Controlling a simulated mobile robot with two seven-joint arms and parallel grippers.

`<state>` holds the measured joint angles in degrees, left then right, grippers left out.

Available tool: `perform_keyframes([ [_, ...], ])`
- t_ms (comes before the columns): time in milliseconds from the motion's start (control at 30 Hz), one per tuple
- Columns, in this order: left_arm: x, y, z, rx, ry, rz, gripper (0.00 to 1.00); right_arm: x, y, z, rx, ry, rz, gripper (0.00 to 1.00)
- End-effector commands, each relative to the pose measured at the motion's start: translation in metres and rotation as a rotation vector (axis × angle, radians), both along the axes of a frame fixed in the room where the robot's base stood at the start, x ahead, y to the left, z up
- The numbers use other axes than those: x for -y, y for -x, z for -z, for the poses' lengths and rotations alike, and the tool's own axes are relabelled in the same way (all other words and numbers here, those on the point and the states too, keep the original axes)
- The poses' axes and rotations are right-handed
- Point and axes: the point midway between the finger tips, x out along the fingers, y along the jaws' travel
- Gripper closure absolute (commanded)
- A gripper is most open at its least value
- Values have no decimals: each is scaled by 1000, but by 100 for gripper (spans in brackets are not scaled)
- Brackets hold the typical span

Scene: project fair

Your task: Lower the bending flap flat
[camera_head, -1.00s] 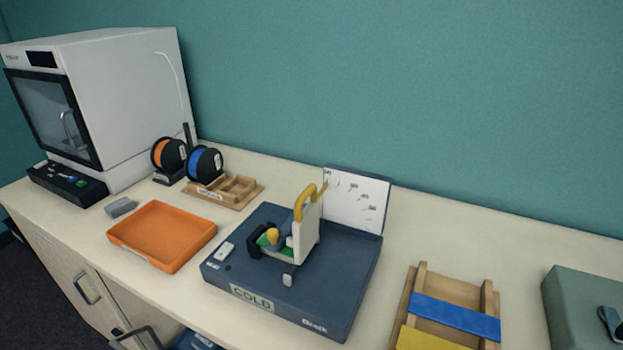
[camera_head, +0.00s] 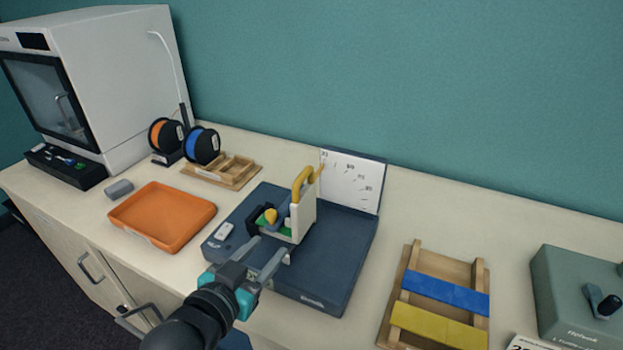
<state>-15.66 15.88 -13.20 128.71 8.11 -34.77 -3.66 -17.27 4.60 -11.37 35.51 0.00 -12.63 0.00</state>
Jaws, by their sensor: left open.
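The bending flap (camera_head: 302,217) is a pale upright plate with a yellow handle (camera_head: 302,181) on top. It stands raised on the dark blue bending machine (camera_head: 343,262) in the middle of the bench. Small green, yellow and blue parts sit at its left face. My left gripper (camera_head: 268,254) is open over the front of the machine, just below and in front of the flap's base. Its fingers appear apart with nothing between them. The gripper hides part of the machine's front and its label. My right gripper is not in view.
An orange tray (camera_head: 206,213) lies left of the machine. A wooden rack (camera_head: 407,290) with blue and yellow strips and a grey-green box (camera_head: 575,290) stand to the right. An angle-marked white board (camera_head: 352,182) rises behind the flap. Spools and a white printer (camera_head: 115,85) are at the left.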

Motion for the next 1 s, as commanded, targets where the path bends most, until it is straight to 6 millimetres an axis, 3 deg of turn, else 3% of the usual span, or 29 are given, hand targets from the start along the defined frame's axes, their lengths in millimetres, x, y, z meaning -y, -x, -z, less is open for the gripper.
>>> perform_keyframes([
  [33,5,-7,-21,78,14,22,52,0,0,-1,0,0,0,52],
  [100,10,-12,-44,163,34,44,52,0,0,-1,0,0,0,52],
  [267,15,-16,-70,259,60,68,52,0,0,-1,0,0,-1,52],
  [467,21,-30,-73,273,65,70,52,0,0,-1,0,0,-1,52],
  [1000,55,-109,-73,270,63,71,52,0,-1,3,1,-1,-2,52],
])
